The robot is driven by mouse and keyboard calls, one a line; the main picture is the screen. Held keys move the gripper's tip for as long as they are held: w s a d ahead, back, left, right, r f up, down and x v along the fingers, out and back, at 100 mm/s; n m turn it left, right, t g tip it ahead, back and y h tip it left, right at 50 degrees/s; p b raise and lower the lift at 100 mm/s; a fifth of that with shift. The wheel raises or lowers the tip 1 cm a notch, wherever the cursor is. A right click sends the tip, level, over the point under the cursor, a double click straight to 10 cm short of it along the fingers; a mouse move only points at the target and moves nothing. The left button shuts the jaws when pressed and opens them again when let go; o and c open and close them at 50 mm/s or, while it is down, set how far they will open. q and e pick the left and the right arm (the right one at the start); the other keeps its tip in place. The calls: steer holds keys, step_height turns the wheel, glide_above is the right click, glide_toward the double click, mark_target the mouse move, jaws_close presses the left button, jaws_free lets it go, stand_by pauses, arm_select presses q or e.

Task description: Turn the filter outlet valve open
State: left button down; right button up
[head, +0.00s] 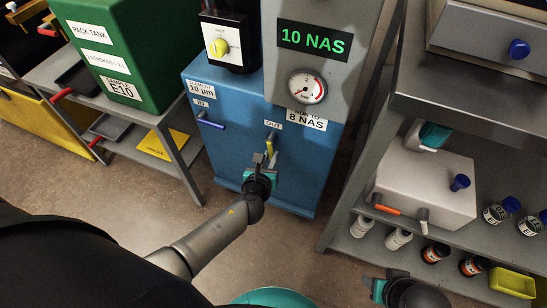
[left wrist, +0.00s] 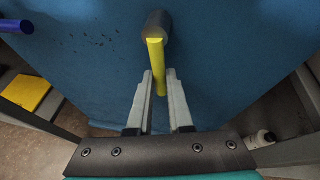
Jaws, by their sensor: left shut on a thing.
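The filter outlet valve is a yellow lever (head: 270,146) on a dark stub below the "OUT" label, on the front of the blue filter unit (head: 225,155). In the left wrist view the lever (left wrist: 156,66) hangs down from its round dark hub (left wrist: 157,24). My left gripper (head: 265,159) is at the lever's lower end. In the left wrist view its two fingers (left wrist: 160,78) stand either side of the yellow lever, shut on it. My right gripper (head: 372,286) shows only partly at the bottom, and its fingers are unclear.
A blue inlet lever (head: 210,124) sits left, under "IN". A pressure gauge (head: 307,87) and a "10 NAS" display (head: 314,40) are above. A green tank (head: 125,50) stands left on a bench. Shelves with a grey box (head: 425,185) and several bottles stand right.

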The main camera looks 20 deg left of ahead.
arm_select(q)
steer(key=shift+a+m+y, duration=0.3)
steer(key=shift+a+m, duration=0.05)
steer(key=shift+m, duration=0.05)
arm_select(e)
steer(key=shift+r, duration=0.15)
arm_select(q)
steer(key=c, duration=0.8)
jaws_free()
steer(key=shift+c, duration=0.2)
steer(key=shift+s, duration=0.1)
arm_select(e)
steer(key=shift+r, duration=0.1)
arm_select(q)
steer(key=p+v, duration=0.5)
steer(key=v, duration=1)
steer(key=shift+p, duration=0.35)
arm_select(e)
steer(key=s+d+f+g, duration=0.1)
steer(key=s+f, duration=0.4)
steer(key=f, duration=0.6)
steer(key=shift+d, duration=0.55)
arm_select(q)
steer(key=shift+f, duration=0.15)
